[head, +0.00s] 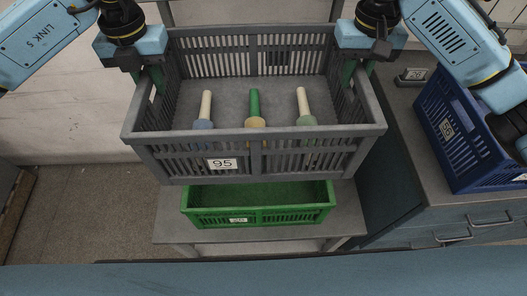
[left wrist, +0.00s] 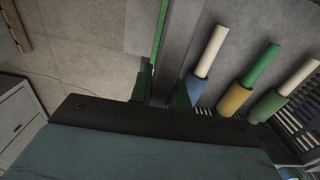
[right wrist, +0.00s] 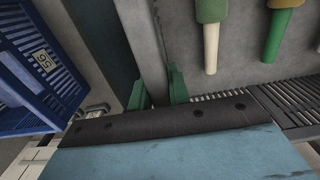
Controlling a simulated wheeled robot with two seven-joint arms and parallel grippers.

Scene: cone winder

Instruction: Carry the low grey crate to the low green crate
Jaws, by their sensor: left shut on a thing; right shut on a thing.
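The low grey crate (head: 223,163), with a 95 label, holds three rods with coloured collars. My left gripper (head: 152,80) is shut on its left wall and my right gripper (head: 360,72) is shut on its right wall. The left wrist view shows the left fingers (left wrist: 163,93) at the wall, and the right wrist view the right fingers (right wrist: 158,88). The low green crate (head: 259,215) sits on a small grey table, below the grey crate in the head view. Its visible interior looks empty; the grey crate hides its rear part. The grey crate appears held above table level.
A blue crate (head: 452,135) stands on a grey drawer cabinet (head: 440,222) at the right. A small numbered block (head: 410,77) lies on the cabinet near my right arm. The floor (head: 80,200) at the left is clear. The grey table (head: 345,215) shows around the green crate.

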